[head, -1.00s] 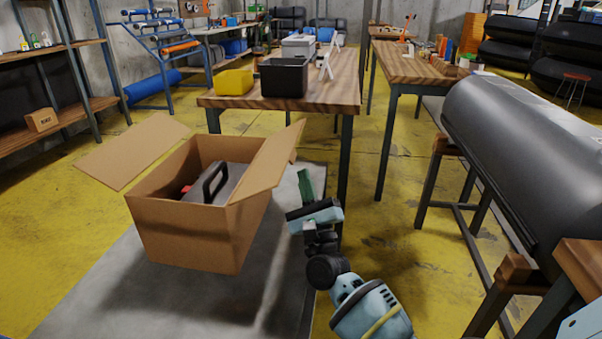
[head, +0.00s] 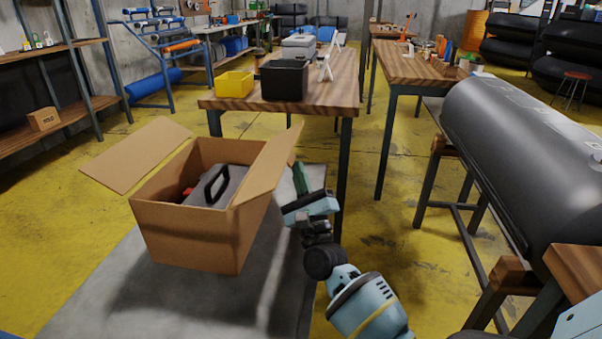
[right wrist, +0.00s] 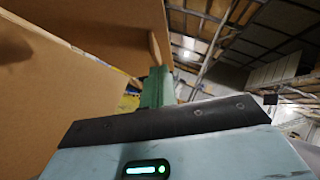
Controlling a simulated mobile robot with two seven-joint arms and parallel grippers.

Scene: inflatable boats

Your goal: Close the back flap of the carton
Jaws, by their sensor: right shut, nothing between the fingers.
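The open brown carton (head: 190,235) stands on a grey surface. Its left flap (head: 137,155) is spread outward, and its right flap (head: 262,170) stands up, leaning outward. A small tan edge (head: 293,157) shows behind the right flap; I cannot tell whether it is the back flap. A grey case with a black handle (head: 214,187) lies inside. My right gripper (head: 299,180) is shut and empty, just right of the right flap. In the right wrist view, its green fingers (right wrist: 156,88) are close to a thin cardboard edge (right wrist: 154,48); contact is unclear. My left gripper is out of view.
A wooden table (head: 325,98) with a black bin (head: 284,80) and a yellow bin (head: 234,84) stands behind the carton. A large dark grey inflated tube (head: 530,160) rests on supports at the right. Yellow floor (head: 385,250) lies open between them.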

